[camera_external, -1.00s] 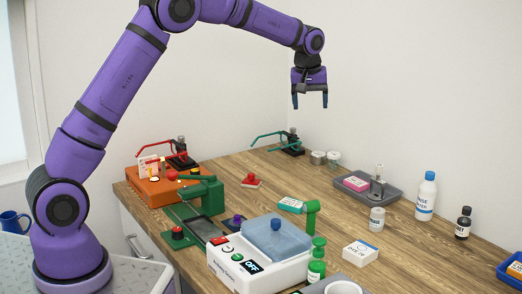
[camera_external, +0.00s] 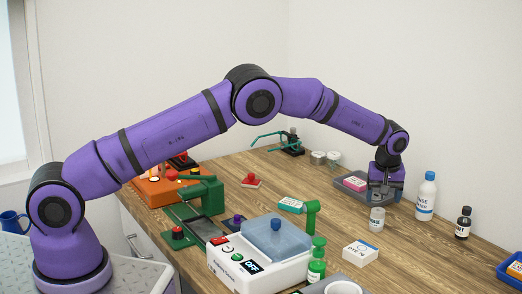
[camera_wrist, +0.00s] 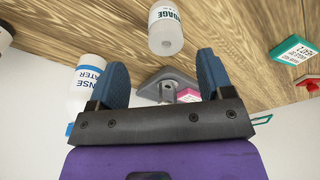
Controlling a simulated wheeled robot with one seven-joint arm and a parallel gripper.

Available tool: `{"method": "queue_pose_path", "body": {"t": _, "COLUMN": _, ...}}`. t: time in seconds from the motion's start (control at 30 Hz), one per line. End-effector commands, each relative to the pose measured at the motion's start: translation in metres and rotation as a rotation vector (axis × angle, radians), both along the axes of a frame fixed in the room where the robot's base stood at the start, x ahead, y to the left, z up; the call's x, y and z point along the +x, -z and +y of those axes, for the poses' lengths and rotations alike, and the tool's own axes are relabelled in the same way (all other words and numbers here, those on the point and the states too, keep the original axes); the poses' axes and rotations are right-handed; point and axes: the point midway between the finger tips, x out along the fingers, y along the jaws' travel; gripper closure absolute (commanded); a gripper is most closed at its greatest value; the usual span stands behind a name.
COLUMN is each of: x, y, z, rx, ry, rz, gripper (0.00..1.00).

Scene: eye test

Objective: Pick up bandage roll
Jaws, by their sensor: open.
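A rinse water bottle (camera_external: 426,196) and a dark bottle (camera_external: 463,222) stand to the right. A white box (camera_external: 360,252) lies in front, and a green box (camera_external: 291,204) to the left.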

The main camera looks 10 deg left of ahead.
Motion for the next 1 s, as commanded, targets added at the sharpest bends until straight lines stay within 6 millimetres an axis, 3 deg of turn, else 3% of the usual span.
{"method": "queue_pose_path", "body": {"t": 0.1, "x": 0.003, "y": 0.019, "z": 0.001, "rx": 0.001, "ry": 0.0, "rz": 0.001, "gripper": 0.26}}
{"method": "queue_pose_path", "body": {"t": 0.37, "x": 0.006, "y": 0.037, "z": 0.003, "rx": 0.001, "ry": 0.0, "rz": 0.001, "gripper": 0.26}}
{"method": "queue_pose_path", "body": {"t": 0.7, "x": 0.012, "y": 0.079, "z": 0.008, "rx": 0.001, "ry": 0.001, "rz": 0.001, "gripper": 0.26}}
{"method": "queue_pose_path", "body": {"t": 0.93, "x": 0.012, "y": 0.081, "z": 0.008, "rx": 0.0, "ry": 0.001, "rz": 0.0, "gripper": 0.26}}
{"method": "queue_pose_path", "body": {"t": 0.97, "x": 0.012, "y": 0.081, "z": 0.008, "rx": 0.0, "ry": 0.001, "rz": 0.0, "gripper": 0.29}}
{"method": "queue_pose_path", "body": {"t": 1.0, "x": 0.012, "y": 0.081, "z": 0.008, "rx": 0.0, "ry": 0.001, "rz": 0.0, "gripper": 0.38}}
